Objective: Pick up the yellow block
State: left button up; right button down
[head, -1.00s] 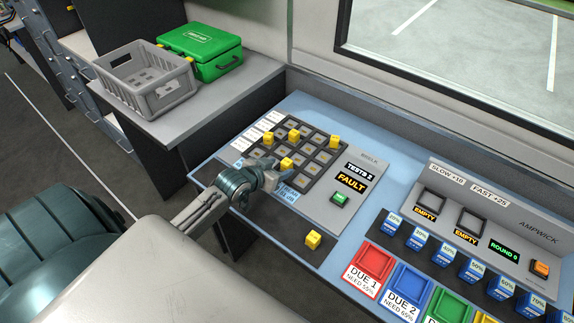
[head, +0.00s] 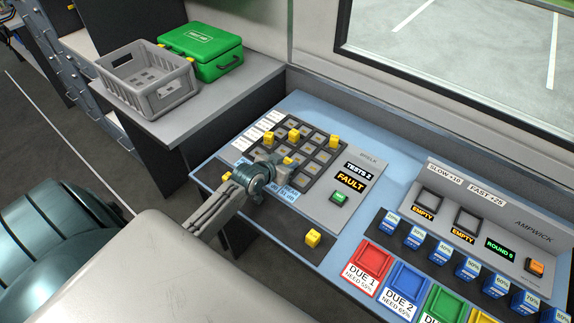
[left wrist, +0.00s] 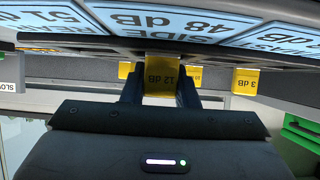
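My left gripper (head: 276,159) is over the dark slot grid on the blue bench. In the left wrist view, its two fingers (left wrist: 161,92) stand on either side of a yellow block marked 12 dB (left wrist: 161,72), with no clear gap at its sides. Whether they press on it cannot be told. In the head view, a yellow block (head: 289,161) shows at the fingertips. Other yellow blocks sit at the grid's back left (head: 267,135), back middle (head: 294,135) and back right (head: 333,141). One lies on the front ledge (head: 313,238). My right gripper is not in view.
A 3 dB yellow block (left wrist: 246,82) shows beside the fingers in the wrist view. A panel reading FAULT (head: 351,182) has a green button (head: 339,197). Coloured trays (head: 370,267) and blue packs line the right. A grey crate (head: 148,80) and green case (head: 201,50) stand back left.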

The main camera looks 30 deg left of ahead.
pick_arm(q)
grip_shut()
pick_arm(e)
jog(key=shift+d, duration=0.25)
pick_arm(q)
jog(key=shift+r, duration=0.15)
